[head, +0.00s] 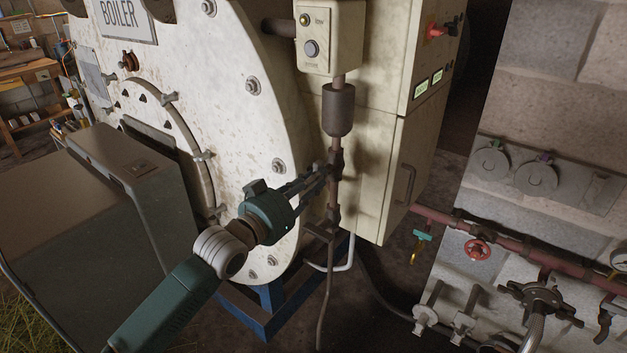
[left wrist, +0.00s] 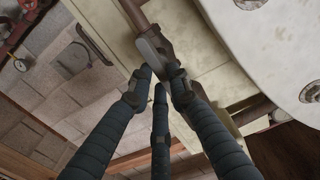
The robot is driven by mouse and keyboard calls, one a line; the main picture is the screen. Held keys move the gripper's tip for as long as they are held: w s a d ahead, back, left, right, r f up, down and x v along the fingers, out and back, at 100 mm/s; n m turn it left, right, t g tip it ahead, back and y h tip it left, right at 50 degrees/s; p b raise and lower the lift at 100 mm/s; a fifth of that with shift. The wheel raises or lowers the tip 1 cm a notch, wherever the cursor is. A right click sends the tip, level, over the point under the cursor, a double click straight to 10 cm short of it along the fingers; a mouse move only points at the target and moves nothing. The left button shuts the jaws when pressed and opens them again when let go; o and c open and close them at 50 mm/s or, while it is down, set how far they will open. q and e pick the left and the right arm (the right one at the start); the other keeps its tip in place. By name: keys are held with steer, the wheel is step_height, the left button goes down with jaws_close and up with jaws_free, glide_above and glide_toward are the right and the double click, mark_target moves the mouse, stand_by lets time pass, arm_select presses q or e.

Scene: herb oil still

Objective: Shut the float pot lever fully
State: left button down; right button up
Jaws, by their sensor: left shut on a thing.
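The float pot (head: 338,110) is a dark cylinder on a vertical brown pipe, below a cream switch box on the boiler's front right. A small dark valve with its lever (head: 336,160) sits on the pipe just under the pot. My left gripper (head: 327,174) reaches it from the lower left, its fingers shut at the lever. In the left wrist view the grey lever (left wrist: 150,52) lies along the brown pipe, and my left gripper's (left wrist: 160,88) dark fingers close around its near end. The fingers partly hide the lever, so its exact angle is unclear. My right gripper is out of view.
The cream boiler (head: 225,110) stands close behind my left arm. A cream cabinet (head: 395,165) with a handle is right of the pipe. A lower fitting (head: 331,222) sits below the gripper. A red pipe (head: 480,237) with valves runs along the block wall at right.

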arm_select(q)
steer(key=m, duration=0.9)
steer(key=shift+s+d+f, duration=0.15)
steer(key=shift+f, duration=0.2)
steer(key=m, duration=0.4)
steer(key=shift+f+m+p, duration=0.2)
steer(key=shift+m+p, duration=0.1)
steer(key=shift+f+m, duration=0.2)
steer(key=shift+m, duration=2)
steer(key=shift+p, duration=0.3)
steer(key=c, duration=1.6)
jaws_free()
